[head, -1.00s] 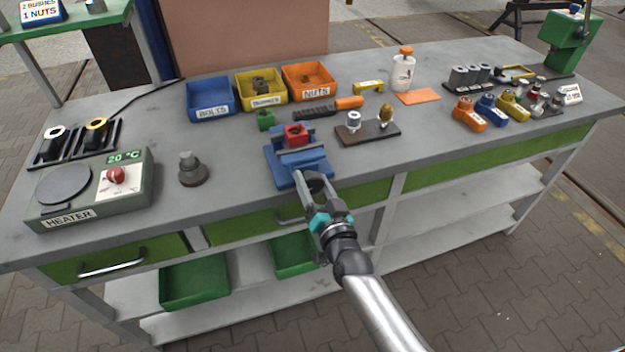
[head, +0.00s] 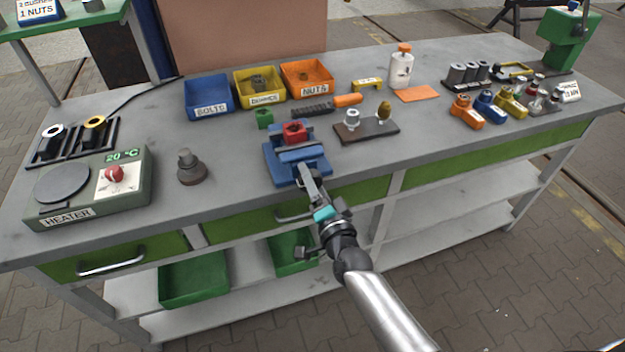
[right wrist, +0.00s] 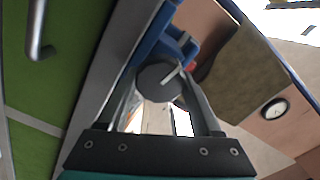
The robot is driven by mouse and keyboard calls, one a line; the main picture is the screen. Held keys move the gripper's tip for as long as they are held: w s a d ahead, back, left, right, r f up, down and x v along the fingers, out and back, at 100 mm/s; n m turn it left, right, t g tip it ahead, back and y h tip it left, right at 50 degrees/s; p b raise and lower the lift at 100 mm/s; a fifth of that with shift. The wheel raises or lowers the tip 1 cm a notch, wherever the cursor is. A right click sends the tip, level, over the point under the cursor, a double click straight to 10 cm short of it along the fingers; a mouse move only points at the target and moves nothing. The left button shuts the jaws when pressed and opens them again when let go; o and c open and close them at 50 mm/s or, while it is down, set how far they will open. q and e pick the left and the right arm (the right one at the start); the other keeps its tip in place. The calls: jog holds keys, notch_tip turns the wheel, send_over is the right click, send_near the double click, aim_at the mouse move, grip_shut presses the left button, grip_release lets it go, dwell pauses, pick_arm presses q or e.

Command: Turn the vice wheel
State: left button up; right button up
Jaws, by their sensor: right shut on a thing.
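The blue vice (head: 284,172) stands at the front edge of the bench, with a red block (head: 294,133) between its jaws. My right gripper (head: 307,176) reaches it from the front and is shut on the vice wheel. In the right wrist view the round dark grey wheel (right wrist: 157,82), with a pale mark on its face, sits between the two fingers. In the head view the fingers mostly hide the wheel. My left gripper is out of view.
The heater (head: 84,190) and a dark stepped part (head: 190,168) stand left of the vice. Blue, yellow and orange bins (head: 308,80) are behind it. A dark board (head: 367,132) with two small parts lies to its right. A drawer handle (head: 293,215) is just below the gripper.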

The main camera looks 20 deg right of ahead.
dwell(0.3)
jog(key=o, duration=1.4)
jog(key=shift+f, duration=0.1)
jog(key=n, duration=0.5)
jog(key=shift+n, duration=0.4)
jog(key=n+b, duration=0.1)
jog(key=n, duration=0.4)
jog(key=shift+a+n, duration=0.15)
jog(key=shift+n, duration=0.15)
jog(key=s, duration=0.5)
jog(key=s+p, duration=0.1)
jog(key=s, duration=0.9)
jog(key=shift+s+d+r, duration=0.15)
jog(key=shift+d+r, duration=0.1)
